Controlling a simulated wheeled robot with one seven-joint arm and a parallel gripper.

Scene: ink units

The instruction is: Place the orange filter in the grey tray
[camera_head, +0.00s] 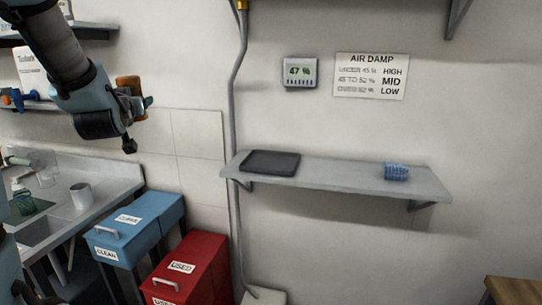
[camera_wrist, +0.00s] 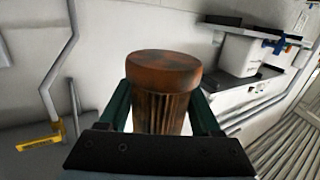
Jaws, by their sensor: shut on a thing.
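The orange filter (camera_wrist: 165,75) is a rusty orange-brown cylinder with a ribbed side and a plain round cap. My gripper (camera_wrist: 160,108) is shut on it, with one dark green finger on each side. In the head view, my gripper (camera_head: 140,102) is raised at the upper left, in front of the wall, and part of the orange filter (camera_head: 128,83) shows there. A dark grey tray (camera_head: 270,163) lies flat on the left end of the wall shelf (camera_head: 335,177) and looks empty. My gripper is left of the tray and higher in the picture, well apart from it.
A blue ribbed roll-like thing (camera_head: 396,172) lies on the shelf's right part; the shelf between is clear. A grey pipe (camera_head: 234,120) runs up the wall by the shelf's left end. A blue bin (camera_head: 125,228) and a red bin (camera_head: 187,270) stand below, beside a sink counter (camera_head: 85,190).

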